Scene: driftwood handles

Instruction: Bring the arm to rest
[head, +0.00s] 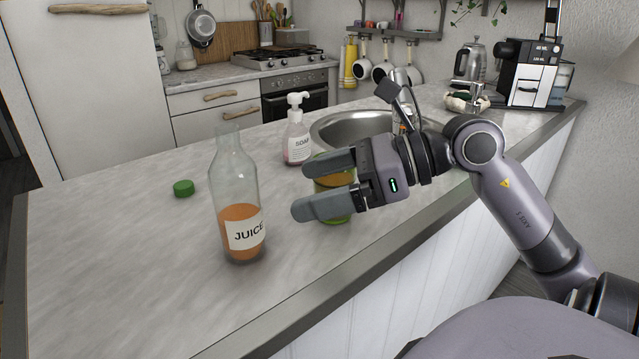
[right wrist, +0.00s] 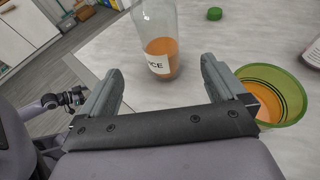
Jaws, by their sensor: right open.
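My right gripper (head: 322,182) is over the counter (head: 110,260) with its fingers pointing left, open and empty. In the right wrist view its two fingers (right wrist: 158,88) stand wide apart. A clear juice bottle (head: 238,200) with orange juice in its lower part stands upright to the left of the fingertips, apart from them. It also shows beyond the fingers in the right wrist view (right wrist: 160,40). A green glass (head: 335,184) holding orange liquid is partly hidden behind the gripper. It shows beside the right finger in the right wrist view (right wrist: 275,92). My left gripper is not in view.
A green cap (head: 184,188) lies on the counter left of the bottle. A soap dispenser (head: 297,135) stands near the sink (head: 350,124). A coffee machine (head: 530,75) and a kettle (head: 470,62) stand at the far right. The counter's front left is clear.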

